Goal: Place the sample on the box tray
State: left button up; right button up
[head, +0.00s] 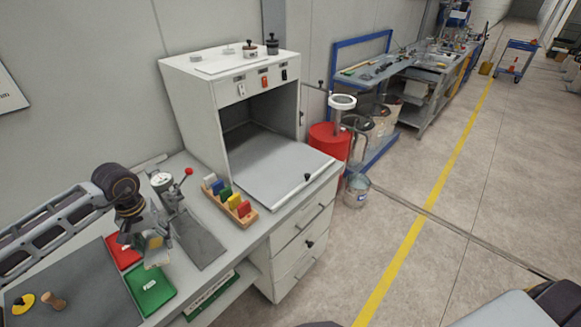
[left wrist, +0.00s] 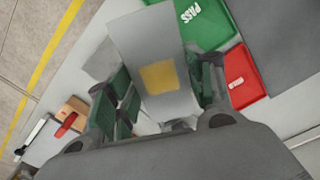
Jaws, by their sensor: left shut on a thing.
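The sample is a pale grey panel with a yellow square on it. It fills the middle of the left wrist view (left wrist: 150,40), between the green finger pads of my left gripper (left wrist: 160,88). In the head view, my left gripper (head: 150,243) is low over the bench at lower left, shut on the sample (head: 158,258), which hangs tilted above the red and green trays. The box tray (head: 275,168) is the flat grey plate reaching out of the white open-fronted box (head: 230,95). It looks empty and lies right of and beyond the gripper. My right gripper is not seen.
A red tray (head: 122,254) and a green tray (head: 148,292) lie on the bench. A dial gauge stand (head: 170,190) and a wooden rack of coloured blocks (head: 232,202) stand between my gripper and the box. A grey mat (head: 70,290) holds small items.

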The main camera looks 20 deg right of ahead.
aim_at(294, 165)
jog(key=i+l+u, duration=0.15)
jog(key=l, duration=0.9)
jog(key=i+l+u, duration=0.1)
jog(key=l, duration=0.95)
jog(key=i+l+u, duration=0.15)
jog(key=l, duration=0.95)
jog(key=i+l+u, duration=0.1)
jog(key=l, duration=0.95)
jog(key=i, duration=0.25)
